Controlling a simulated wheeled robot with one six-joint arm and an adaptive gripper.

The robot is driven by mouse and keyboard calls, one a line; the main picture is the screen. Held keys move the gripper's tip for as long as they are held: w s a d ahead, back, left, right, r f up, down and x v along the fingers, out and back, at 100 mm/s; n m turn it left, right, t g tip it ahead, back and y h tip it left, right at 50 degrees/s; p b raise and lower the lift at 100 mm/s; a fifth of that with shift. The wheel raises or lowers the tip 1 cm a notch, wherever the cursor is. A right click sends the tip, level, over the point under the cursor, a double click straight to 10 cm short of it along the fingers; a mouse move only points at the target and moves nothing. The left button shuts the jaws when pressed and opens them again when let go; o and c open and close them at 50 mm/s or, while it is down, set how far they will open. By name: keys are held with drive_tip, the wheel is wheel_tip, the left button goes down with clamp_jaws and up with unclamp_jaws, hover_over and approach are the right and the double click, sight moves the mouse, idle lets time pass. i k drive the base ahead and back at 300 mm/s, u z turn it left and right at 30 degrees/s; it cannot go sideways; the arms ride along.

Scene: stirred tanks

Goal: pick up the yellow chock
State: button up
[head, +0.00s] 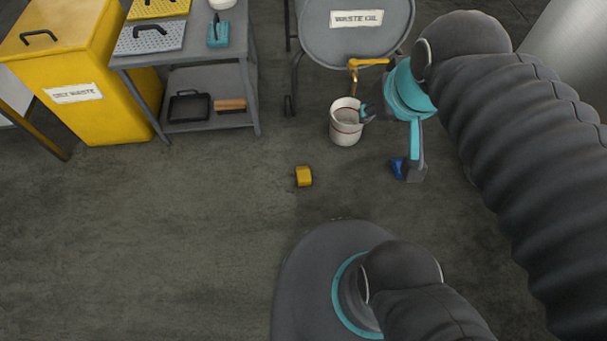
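The yellow chock (304,176) is a small block lying on the grey floor near the middle of the head view. My gripper (386,142), with teal and grey parts, is at the right of the chock in the picture and apart from it. Its two fingers are spread, one toward the bucket and one toward the bottom of the picture. Nothing shows held between them. A dark blue piece (398,168) shows beside the lower finger; I cannot tell whether it is a separate object on the floor.
A white bucket (346,122) stands under the brass tap of the waste oil drum (357,45), close to my gripper. A grey shelf table (205,122) and a yellow waste bin (110,110) stand at upper left. The floor around the chock is clear.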

sight(304, 176)
drive_tip(key=z, duration=2.95)
drive_tip(key=k, duration=1.7)
drive_tip(key=u, duration=1.75)
